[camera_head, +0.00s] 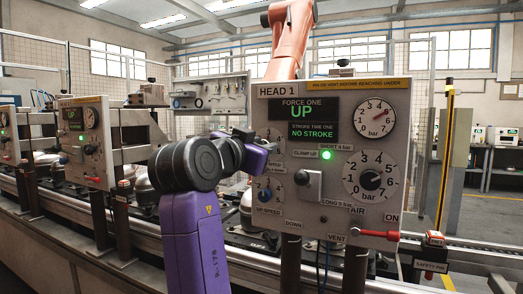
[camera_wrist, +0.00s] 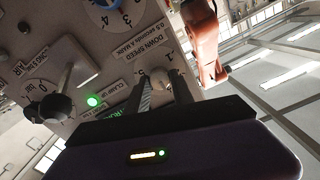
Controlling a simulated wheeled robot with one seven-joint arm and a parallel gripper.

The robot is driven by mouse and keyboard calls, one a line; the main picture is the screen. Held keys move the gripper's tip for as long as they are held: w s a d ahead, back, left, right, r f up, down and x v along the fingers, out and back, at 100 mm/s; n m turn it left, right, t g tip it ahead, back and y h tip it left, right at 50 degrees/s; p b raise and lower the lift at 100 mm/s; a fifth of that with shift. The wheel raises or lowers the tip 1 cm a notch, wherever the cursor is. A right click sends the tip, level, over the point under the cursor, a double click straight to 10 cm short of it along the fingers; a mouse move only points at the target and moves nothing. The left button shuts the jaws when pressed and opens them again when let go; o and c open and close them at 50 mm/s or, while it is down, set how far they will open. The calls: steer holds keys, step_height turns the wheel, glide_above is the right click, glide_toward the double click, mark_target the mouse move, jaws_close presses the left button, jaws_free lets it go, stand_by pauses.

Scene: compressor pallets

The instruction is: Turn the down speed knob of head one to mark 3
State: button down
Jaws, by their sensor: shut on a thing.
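The head one panel (camera_head: 325,130) faces me, with a grey-white front and an "UP" display. My gripper (camera_head: 270,146) is at the panel's left side, in front of the down speed dial and largely hiding it. In the wrist view my two fingers (camera_wrist: 162,84) are shut on the pale down speed knob (camera_wrist: 160,74), beside the "DOWN SPEED" label (camera_wrist: 147,46). The fingers and gripper body cover most of the dial there, so I cannot tell which mark the knob points to.
A square-plated black knob (camera_head: 303,178), a green lamp (camera_head: 327,155) and the air dial (camera_head: 372,180) are to the right. A red vent lever (camera_head: 372,235) sticks out below.

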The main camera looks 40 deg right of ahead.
steer(key=shift+f, duration=0.15)
steer(key=c, duration=1.1)
jaws_free()
steer(key=shift+a, duration=0.15)
steer(key=v, duration=0.7)
steer(key=shift+s+a, duration=0.15)
steer(key=shift+a, duration=0.15)
